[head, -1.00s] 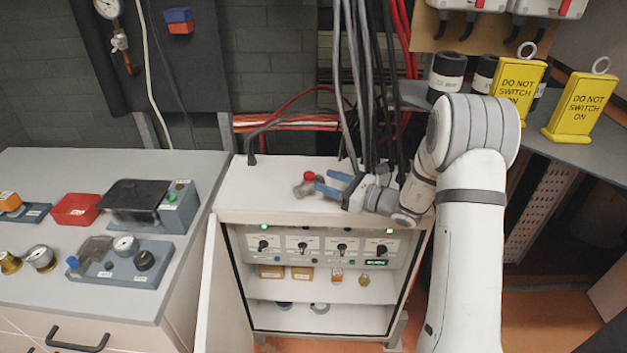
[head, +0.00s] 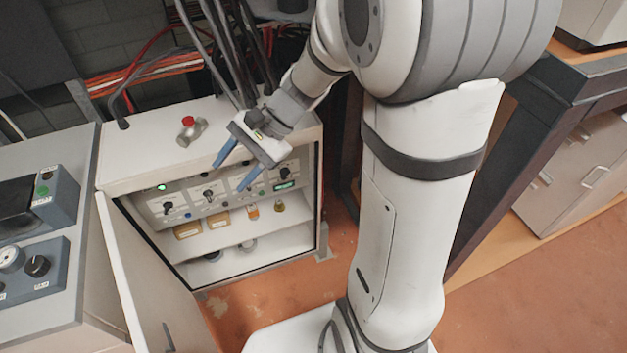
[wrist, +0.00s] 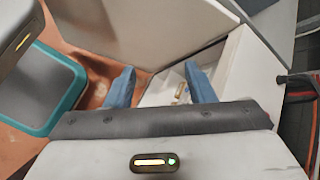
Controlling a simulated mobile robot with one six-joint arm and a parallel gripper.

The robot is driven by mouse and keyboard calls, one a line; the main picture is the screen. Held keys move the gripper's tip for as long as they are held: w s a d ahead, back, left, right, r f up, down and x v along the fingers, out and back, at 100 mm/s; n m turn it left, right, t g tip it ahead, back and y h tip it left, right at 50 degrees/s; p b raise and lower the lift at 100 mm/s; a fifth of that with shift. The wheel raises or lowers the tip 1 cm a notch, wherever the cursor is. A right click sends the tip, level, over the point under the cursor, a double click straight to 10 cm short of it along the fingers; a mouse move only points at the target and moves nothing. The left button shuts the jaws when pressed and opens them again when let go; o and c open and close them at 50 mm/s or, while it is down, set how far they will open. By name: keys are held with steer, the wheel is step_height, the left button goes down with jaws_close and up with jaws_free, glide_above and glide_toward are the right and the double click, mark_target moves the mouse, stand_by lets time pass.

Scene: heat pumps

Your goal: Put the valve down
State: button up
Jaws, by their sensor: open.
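The valve (head: 191,130), a small metallic piece with a red top, rests on the top of the white cabinet (head: 145,155), left of my arm. My gripper (head: 232,172) is open and empty, its two blue fingers pointing down in front of the cabinet's panel. The gripper is to the right of the valve and apart from it. In the wrist view the blue fingers (wrist: 162,90) are spread with nothing between them. The valve does not show in the wrist view.
The cabinet door (head: 140,270) stands open to the left. Inside are a row of switches (head: 208,195) and shelves with small parts. Cables rise behind the cabinet. A grey bench (head: 40,170) with devices stands at the left. A teal-rimmed bin (wrist: 40,90) shows in the wrist view.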

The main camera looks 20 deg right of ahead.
steer(key=s+d+r+n+t+h, duration=0.2)
steer(key=s+d+n+t+h, duration=0.1)
steer(key=s+d+n+h, duration=0.6)
steer(key=shift+s+d+n, duration=0.3)
steer(key=shift+s+d, duration=0.6)
steer(key=shift+d, duration=0.65)
steer(key=shift+r, duration=0.15)
